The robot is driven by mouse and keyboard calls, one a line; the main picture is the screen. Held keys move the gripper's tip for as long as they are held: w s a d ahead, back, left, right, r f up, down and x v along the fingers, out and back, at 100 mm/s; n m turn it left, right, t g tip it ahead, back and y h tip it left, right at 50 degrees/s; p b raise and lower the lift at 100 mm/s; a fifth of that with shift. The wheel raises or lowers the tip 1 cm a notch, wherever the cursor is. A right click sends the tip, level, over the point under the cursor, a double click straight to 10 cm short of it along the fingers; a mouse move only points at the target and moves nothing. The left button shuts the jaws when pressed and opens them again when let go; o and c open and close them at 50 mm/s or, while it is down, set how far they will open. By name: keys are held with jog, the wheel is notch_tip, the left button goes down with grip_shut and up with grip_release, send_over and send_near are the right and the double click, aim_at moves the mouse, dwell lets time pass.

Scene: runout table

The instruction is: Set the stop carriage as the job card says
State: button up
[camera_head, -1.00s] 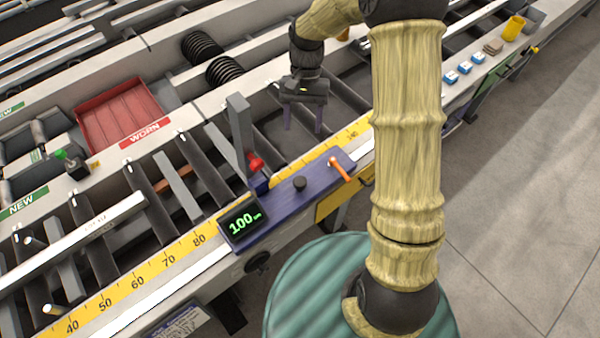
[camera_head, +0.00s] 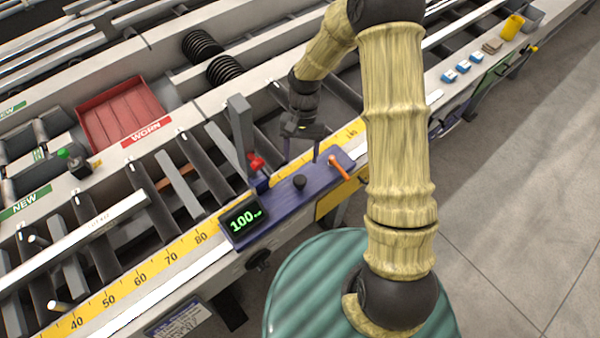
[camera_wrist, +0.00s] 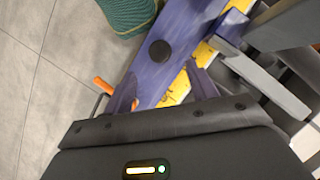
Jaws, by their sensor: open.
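The stop carriage (camera_head: 275,212) is a purple bar across the yellow scale (camera_head: 168,258). Its display (camera_head: 243,220) reads 100. It has a black knob (camera_head: 300,182), an orange lever (camera_head: 340,169) at its right end, a red knob (camera_head: 256,163) and an upright grey stop plate (camera_head: 240,125). My gripper (camera_head: 302,153) is open and empty, just behind the carriage's right end. In the wrist view the carriage (camera_wrist: 178,38) runs between my fingers (camera_wrist: 163,82), with the orange lever (camera_wrist: 103,85) beside the left finger. Contact cannot be told.
A card (camera_head: 180,320) hangs under the front rail, its text unreadable. A red WORN tray (camera_head: 122,112) lies at the back left. Blue blocks (camera_head: 463,66) and a yellow cup (camera_head: 513,27) stand at the far right. My arm hides part of the scale. Floor at right is clear.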

aim_at(300, 178)
jog(key=p+x, duration=0.1)
jog(key=x, duration=0.7)
jog(key=shift+c, duration=0.5)
jog(key=shift+w, duration=0.1)
grip_shut()
jog(key=shift+w, duration=0.15)
